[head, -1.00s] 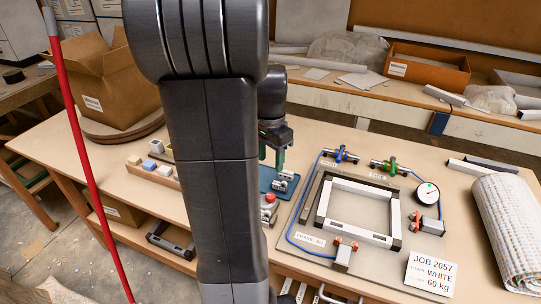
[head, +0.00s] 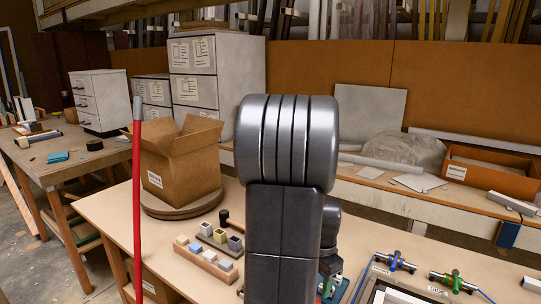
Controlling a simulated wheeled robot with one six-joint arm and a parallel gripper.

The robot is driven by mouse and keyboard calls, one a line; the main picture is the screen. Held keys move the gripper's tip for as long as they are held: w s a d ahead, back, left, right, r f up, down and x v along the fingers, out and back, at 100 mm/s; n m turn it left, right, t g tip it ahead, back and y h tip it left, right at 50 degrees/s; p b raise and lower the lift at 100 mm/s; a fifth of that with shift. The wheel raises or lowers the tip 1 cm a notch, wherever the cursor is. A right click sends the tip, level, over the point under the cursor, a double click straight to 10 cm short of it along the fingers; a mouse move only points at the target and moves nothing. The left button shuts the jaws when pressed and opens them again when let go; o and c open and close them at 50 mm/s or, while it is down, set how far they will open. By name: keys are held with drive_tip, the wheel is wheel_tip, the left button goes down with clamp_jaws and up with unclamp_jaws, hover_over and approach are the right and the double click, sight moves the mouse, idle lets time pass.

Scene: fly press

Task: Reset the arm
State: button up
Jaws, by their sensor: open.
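My arm (head: 285,170) stands upright in the middle of the head view, its dark grey link and rounded joint large in front of the workbench. A further dark part of my arm (head: 331,226) shows just right of and behind the link. My gripper cannot be made out; the link covers the area where the wrist goes down. A small green part (head: 332,265) shows below the wrist, partly covered by my arm.
A cardboard box (head: 180,165) stands on a round turntable (head: 182,206) at left. Colored blocks sit in a wooden holder (head: 202,262). A red pole (head: 137,210) rises at left. The clamping board with blue (head: 394,261) and green (head: 453,281) fittings is cut off at lower right.

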wheel_tip(320, 180, down, 6)
drive_tip(key=shift+f, duration=0.1)
idle(0.5)
